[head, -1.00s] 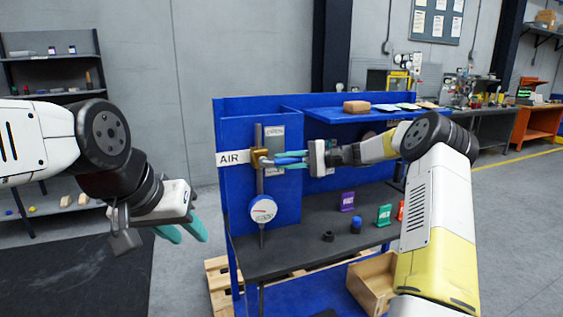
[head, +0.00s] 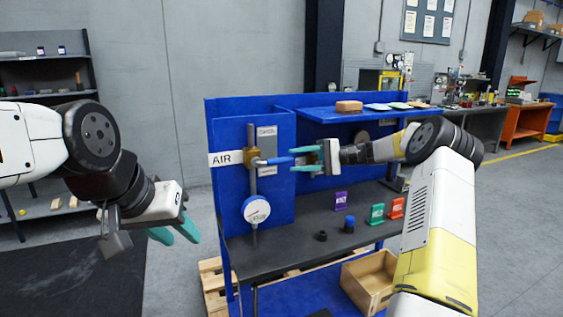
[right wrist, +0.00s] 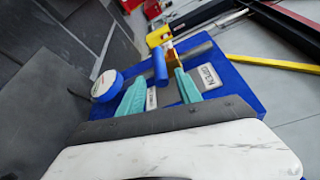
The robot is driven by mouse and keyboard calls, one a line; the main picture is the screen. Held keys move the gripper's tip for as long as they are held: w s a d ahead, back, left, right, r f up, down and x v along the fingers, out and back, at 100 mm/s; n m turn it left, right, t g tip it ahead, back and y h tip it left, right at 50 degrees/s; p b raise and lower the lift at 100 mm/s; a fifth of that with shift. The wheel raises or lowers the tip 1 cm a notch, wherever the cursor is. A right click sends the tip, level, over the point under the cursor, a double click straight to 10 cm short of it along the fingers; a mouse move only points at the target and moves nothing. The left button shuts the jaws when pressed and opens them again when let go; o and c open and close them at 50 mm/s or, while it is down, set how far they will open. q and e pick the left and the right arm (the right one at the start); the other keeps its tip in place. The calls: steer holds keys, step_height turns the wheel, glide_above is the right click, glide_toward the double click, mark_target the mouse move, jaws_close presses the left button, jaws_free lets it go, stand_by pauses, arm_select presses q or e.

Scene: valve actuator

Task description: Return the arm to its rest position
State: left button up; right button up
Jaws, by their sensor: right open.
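My right arm (head: 436,215) reaches from the lower right toward the blue panel. Its right gripper (head: 292,162) is open, with teal fingers just right of the blue valve handle (head: 278,160). In the right wrist view, the blue handle (right wrist: 160,66) stands between and beyond the two teal fingertips (right wrist: 157,88), with nothing held. The handle lies about sideways from the brass valve (head: 254,158) on a vertical pipe beside the AIR label (head: 221,158). My left gripper (head: 176,234) hangs at the left, empty, its teal fingers apart.
A round gauge (head: 256,210) sits below the valve. The dark bench top (head: 290,250) holds a black ring (head: 320,236), a blue-capped item (head: 349,224) and purple, green and red tags (head: 377,213). A blue shelf (head: 345,114) overhangs my right gripper. A wooden crate (head: 366,285) stands below.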

steer(key=shift+d, duration=0.5)
steer(key=s+a+r+n+g+h, duration=0.1)
steer(key=s+a+r+h, duration=0.1)
steer(key=s+a+h, duration=0.35)
steer(key=s+a+r+n+h, duration=0.1)
steer(key=s+a+h, duration=0.1)
steer(key=s, duration=0.7)
steer(key=s+d+f+n+t+h, duration=0.1)
steer(key=s+d+t+h, duration=0.2)
steer(key=s, duration=0.9)
steer(key=s+d+n+t+h, duration=0.1)
steer(key=s+d+h, duration=0.3)
steer(key=s, duration=0.7)
steer(key=shift+s+d+f+t, duration=0.4)
steer(key=shift+d+t, duration=0.3)
steer(key=shift+t, duration=0.2)
